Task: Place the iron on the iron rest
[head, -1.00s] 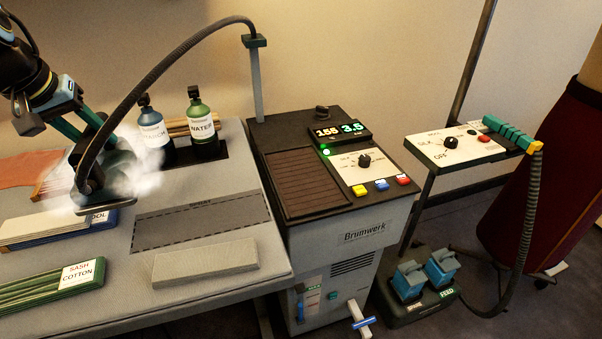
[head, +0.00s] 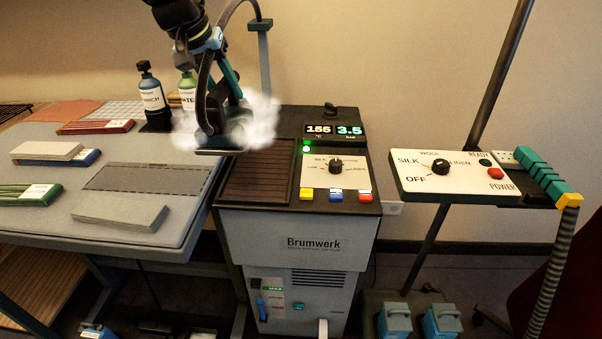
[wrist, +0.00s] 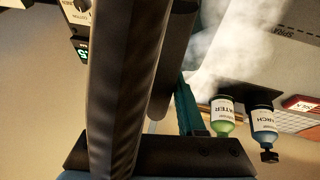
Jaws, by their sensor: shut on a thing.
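My gripper (head: 229,96) is shut on the iron (head: 220,151), a dark steam iron with a flat sole and a hose at its handle. White steam surrounds it and partly hides the jaws. The iron rest (head: 258,184) is the dark brown ribbed pad on top of the Brumwerk steam station. In the head view the iron overlaps the rest's far left corner and seems held above it, its sole roughly level; the height is unclear. In the wrist view large dark parts of the iron (wrist: 125,90) fill the middle; the rest is not visible there.
A control panel (head: 336,178) with knob and buttons lies right of the rest. The hose post (head: 265,60) stands behind. Starch (head: 152,98) and water (head: 187,91) bottles stand left. The ironing table (head: 130,225) holds fabric stacks. A second panel (head: 450,172) is farther right.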

